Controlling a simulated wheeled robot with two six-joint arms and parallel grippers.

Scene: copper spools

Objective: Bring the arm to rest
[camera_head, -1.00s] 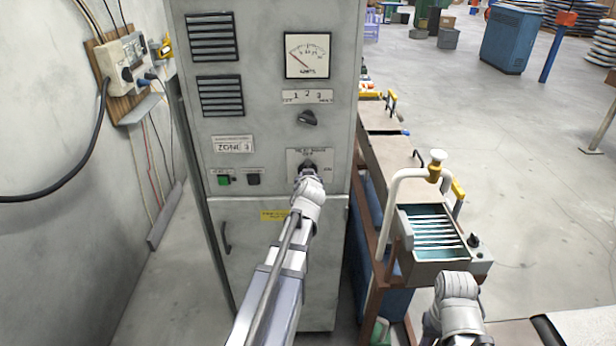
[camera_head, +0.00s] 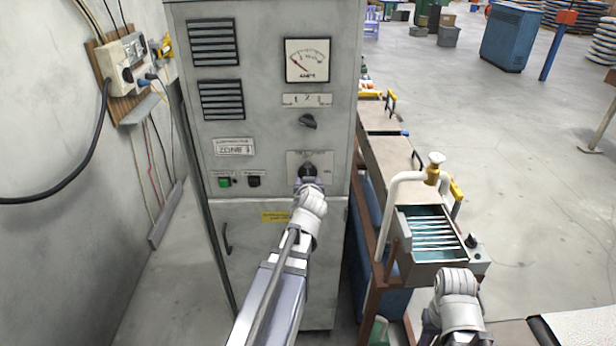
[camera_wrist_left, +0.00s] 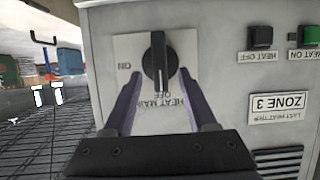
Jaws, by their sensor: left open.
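The grey cabinet (camera_head: 275,240) stands ahead with a black rotary knob (camera_head: 307,169) on a white plate. In the left wrist view the knob (camera_wrist_left: 158,65) appears upside down, its bar in line with the OFF mark; ON is to one side. My left gripper (camera_head: 307,183) is in front of the knob, just below it in the head view. In the left wrist view its two fingers (camera_wrist_left: 158,78) are open, one on each side of the knob, with nothing held; they look clear of it. My right arm shows at the lower right, its gripper out of view.
A bench with a slotted tray (camera_head: 432,235), a white pipe and a yellow-white valve (camera_head: 434,165) stands right of the cabinet. A wall box (camera_head: 125,62) with cables is at the left. Open floor lies at the right.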

